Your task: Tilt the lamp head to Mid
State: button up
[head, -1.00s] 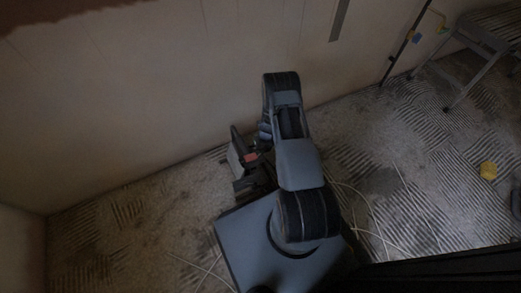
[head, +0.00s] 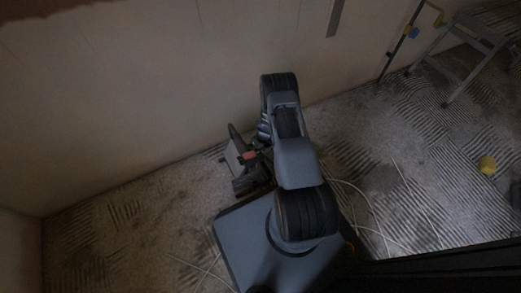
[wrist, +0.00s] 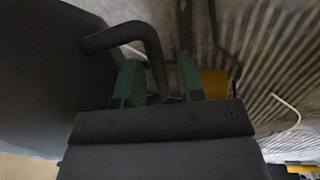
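In the wrist view, a large dark panel (wrist: 45,75) fills the left side; it looks like the back of the lamp head, though its front and any tilt marks are hidden. A dark bent tubular handle (wrist: 125,35) sticks out from it. My gripper (wrist: 160,78) has two green fingers set apart. The handle's lower leg comes down in the gap between them, with space visible beside the right finger, so the grip does not look closed. In the head view my arm hides most of the work area, and I cannot clearly pick out the lamp there.
A yellow part (wrist: 214,84) shows behind the right finger. In the head view, a stepladder (head: 463,65) and a dark pole (head: 400,42) stand at upper right. A yellow item (head: 487,165) lies on the ridged floor, with pale cables (head: 372,215) nearby. A plain wall is close ahead.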

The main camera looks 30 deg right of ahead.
jog(key=shift+o, duration=0.3)
notch_tip(320, 180, up, 14)
jog(key=d+p, duration=0.2)
jog(key=p, duration=0.4)
jog(key=shift+d+f, duration=0.25)
jog(key=shift+d, duration=0.05)
jog(key=a+r+n+p, duration=0.3)
jog(key=r+n+p, duration=0.25)
jog(key=r, duration=0.85)
jog(key=a+r+n+t+p, duration=0.15)
jog(key=r+n+p, duration=0.4)
jog(key=r, duration=0.85)
jog(key=a+r+n+p, duration=0.3)
jog(key=r+n+p, duration=0.25)
jog(key=r, duration=0.85)
jog(key=s+a+r+n+p, duration=0.2)
jog(key=s+r+n+p, duration=0.3)
jog(key=r, duration=0.5)
jog(key=s+a+r+n+t+h+p, duration=0.1)
jog(key=s+a+r+n+p, duration=0.1)
jog(key=s+r+n+p, duration=0.4)
jog(key=s+a+r+n+t+h+p, duration=0.1)
jog(key=s+r+n+p, duration=0.4)
jog(key=r, duration=1.1)
jog(key=s+a+n, duration=0.1)
jog(key=n, duration=0.2)
jog(key=shift+a+n+p, duration=0.25)
jog(key=shift+n+p, duration=0.1)
